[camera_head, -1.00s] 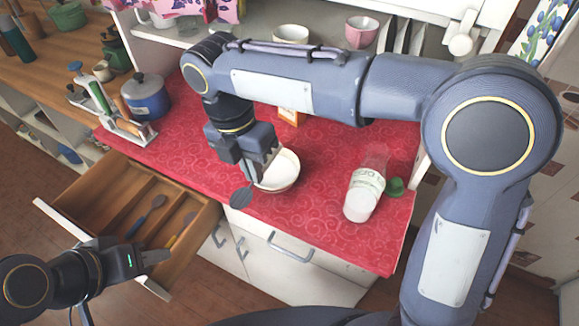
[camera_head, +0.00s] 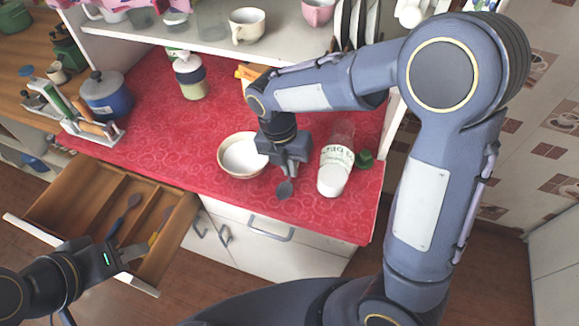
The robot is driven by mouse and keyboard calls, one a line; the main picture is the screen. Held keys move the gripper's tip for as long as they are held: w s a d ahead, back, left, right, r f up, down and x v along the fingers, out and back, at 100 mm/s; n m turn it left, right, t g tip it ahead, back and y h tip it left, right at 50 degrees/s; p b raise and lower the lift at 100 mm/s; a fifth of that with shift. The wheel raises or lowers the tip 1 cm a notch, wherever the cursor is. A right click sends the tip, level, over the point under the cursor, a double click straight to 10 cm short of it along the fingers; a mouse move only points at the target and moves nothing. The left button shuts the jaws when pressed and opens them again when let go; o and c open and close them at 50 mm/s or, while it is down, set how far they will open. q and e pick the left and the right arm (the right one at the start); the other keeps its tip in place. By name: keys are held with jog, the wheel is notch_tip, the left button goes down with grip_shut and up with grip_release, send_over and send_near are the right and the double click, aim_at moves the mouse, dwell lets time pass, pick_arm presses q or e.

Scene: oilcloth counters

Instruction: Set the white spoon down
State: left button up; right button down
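No spoon that looks white is in view. My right gripper (camera_head: 290,168) points down over the red counter, right of a white bowl (camera_head: 241,156). It appears shut on a dark grey spoon (camera_head: 285,190), whose head hangs below the fingers near the counter's front edge. The handle is mostly hidden by the gripper, and I cannot tell whether the spoon touches the counter. My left gripper (camera_head: 134,252) is low at the left by the open drawer (camera_head: 75,211); its finger gap is unclear.
A blue pot (camera_head: 105,96), a utensil rack (camera_head: 92,132) and a jar (camera_head: 190,76) stand further left. Dark and yellow utensils (camera_head: 122,213) lie in the drawer.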

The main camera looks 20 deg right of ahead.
jog(key=shift+f, duration=0.65)
jog(key=c, duration=2.1)
grip_release()
jog(key=shift+f, duration=0.15)
jog(key=o, duration=0.5)
jog(key=r, duration=0.4)
jog(key=a+r, duration=0.1)
jog(key=r, duration=0.3)
jog(key=w+r, duration=0.1)
jog(key=r, duration=0.3)
jog(key=shift+w+a+r, duration=0.1)
jog(key=shift+a+r, duration=0.05)
jog(key=shift+a, duration=0.25)
